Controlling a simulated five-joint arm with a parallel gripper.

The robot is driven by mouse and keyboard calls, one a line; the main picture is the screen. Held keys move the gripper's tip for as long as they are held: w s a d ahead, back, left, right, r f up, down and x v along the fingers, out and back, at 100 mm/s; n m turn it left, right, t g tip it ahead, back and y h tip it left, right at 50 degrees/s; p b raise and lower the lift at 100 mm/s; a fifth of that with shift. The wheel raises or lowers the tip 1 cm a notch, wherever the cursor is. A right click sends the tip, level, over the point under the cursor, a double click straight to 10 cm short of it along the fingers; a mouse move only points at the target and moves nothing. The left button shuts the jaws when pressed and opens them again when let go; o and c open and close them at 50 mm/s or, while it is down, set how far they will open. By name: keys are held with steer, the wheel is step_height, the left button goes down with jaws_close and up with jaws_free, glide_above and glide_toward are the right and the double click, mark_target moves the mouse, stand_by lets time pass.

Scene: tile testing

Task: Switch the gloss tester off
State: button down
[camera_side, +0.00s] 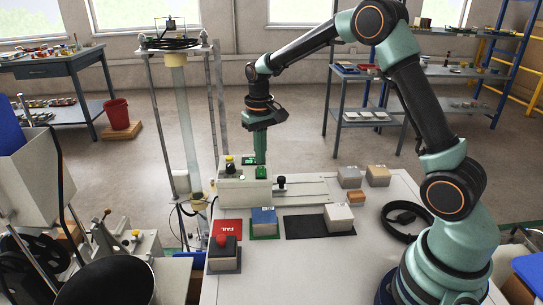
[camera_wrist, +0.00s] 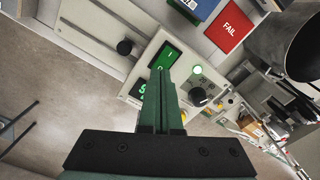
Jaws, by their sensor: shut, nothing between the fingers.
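The gloss tester (camera_side: 232,194) is a pale box at the back left of the white table. Its green rocker switch (camera_side: 261,173) is on the right of its top, and it also shows in the wrist view (camera_wrist: 168,53) with an "I" mark and its lower part hidden by my fingers. A lamp (camera_wrist: 197,70) beside it glows pale green, and a display (camera_wrist: 143,90) shows green characters, partly hidden. My gripper (camera_side: 260,161) points down, shut and empty, with its fingertips (camera_wrist: 160,72) at the switch. I cannot tell whether they touch it.
A black knob (camera_wrist: 198,96) stands near the switch. A slide rail with a black knob (camera_side: 281,182) lies to the right. A red FAIL pad (camera_side: 227,228), a blue-topped block (camera_side: 263,216), a red button box (camera_side: 222,254) and several pale blocks (camera_side: 377,174) occupy the table.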

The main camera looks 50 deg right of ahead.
mark_target(261, 168)
steer(key=shift+f, duration=1)
stand_by(0.4)
steer(key=shift+r, duration=3.55)
steer(key=s+a+r+n+t, duration=0.1)
steer(key=s+a+r+t, duration=0.2)
steer(key=s+r, duration=0.5)
steer(key=s+a+n+t, duration=0.2)
steer(key=s+a, duration=0.1)
steer(key=s, duration=0.7)
steer(key=shift+s+f+t, duration=0.3)
steer(key=shift+s+f, duration=0.05)
steer(key=shift+s, duration=0.05)
